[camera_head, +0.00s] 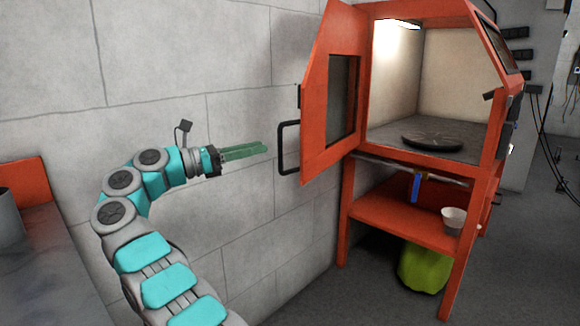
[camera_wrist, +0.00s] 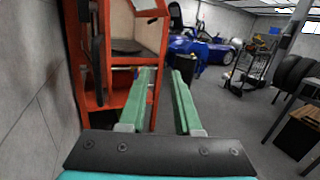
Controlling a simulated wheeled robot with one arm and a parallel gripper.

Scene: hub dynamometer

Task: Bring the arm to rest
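My gripper (camera_head: 265,148) is stretched out to the right, level, in front of the grey wall. Its two green fingers also show in the wrist view (camera_wrist: 163,72), apart with an empty gap between them. In the head view its tips are just left of the black handle (camera_head: 287,148) on the open orange cabinet door (camera_head: 318,150). A small gap shows between tips and handle in that picture; the depth between them is hard to tell. My arm bends up from the bottom of the head view.
The orange cabinet (camera_head: 345,215) stands open at the right, with a dark disc (camera_head: 432,142) inside. A white cup (camera_head: 453,218) is on its lower shelf and a green object (camera_head: 423,268) is below. A grey surface (camera_head: 45,285) is at the left. The wall is close behind my arm.

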